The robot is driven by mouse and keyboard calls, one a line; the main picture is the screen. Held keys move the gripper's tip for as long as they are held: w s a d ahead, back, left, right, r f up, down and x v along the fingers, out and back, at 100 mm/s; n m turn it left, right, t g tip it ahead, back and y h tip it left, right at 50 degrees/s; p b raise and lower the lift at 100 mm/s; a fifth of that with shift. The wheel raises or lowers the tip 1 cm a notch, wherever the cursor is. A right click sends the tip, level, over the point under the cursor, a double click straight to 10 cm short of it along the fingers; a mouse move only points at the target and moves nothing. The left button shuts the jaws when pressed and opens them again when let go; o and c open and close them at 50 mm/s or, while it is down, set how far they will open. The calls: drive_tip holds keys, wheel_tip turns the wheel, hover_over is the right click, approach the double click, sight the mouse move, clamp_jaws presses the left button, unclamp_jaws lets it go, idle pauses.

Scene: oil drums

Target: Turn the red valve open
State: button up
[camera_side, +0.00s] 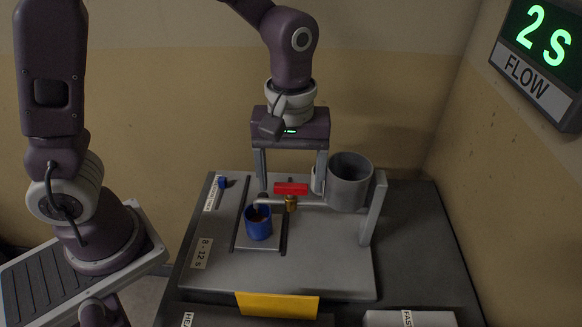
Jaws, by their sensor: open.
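The red valve handle (291,188) sits on a brass valve body (291,203) on a thin pipe. The pipe runs from a grey cylindrical tank (349,183) on the right to a spout at the left. A blue cup (258,223) stands under the spout, and something dark shows inside it. My gripper (292,186) points down above the pipe with its fingers wide apart. In the picture the handle lies between the two fingers. I cannot tell whether either finger touches the handle, the pipe or the tank.
A display (540,45) on the right wall reads "2 s" above "FLOW". A label (202,253) on the grey board reads "8-12 s". A small blue piece (222,182) stands at the back left. A grey upright (373,208) is right of the tank. A yellow plate (277,304) is in front.

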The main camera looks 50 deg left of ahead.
sight(291, 185)
wheel_tip(291, 185, up, 10)
drive_tip(key=shift+f, duration=0.2)
